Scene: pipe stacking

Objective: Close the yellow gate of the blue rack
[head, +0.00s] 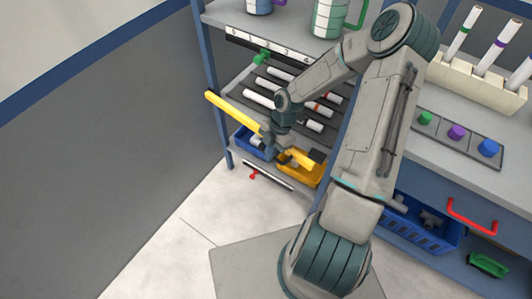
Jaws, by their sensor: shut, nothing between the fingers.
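The blue rack (222,138) stands at the back centre, with blue posts and grey shelves. The yellow gate (232,110) is a long bar slanting across the rack's front, from the left post area down to the right. A dark block (317,155) shows by its lower right end. Whether the gate's end meets a latch is unclear.
White pipes (262,99) lie on the rack's sloped shelves. A blue bin (248,143) and a yellow bin (305,176) sit on the bottom shelf. A workbench (455,190) with a red handle (472,214) stands at right. The floor (170,220) at left is clear.

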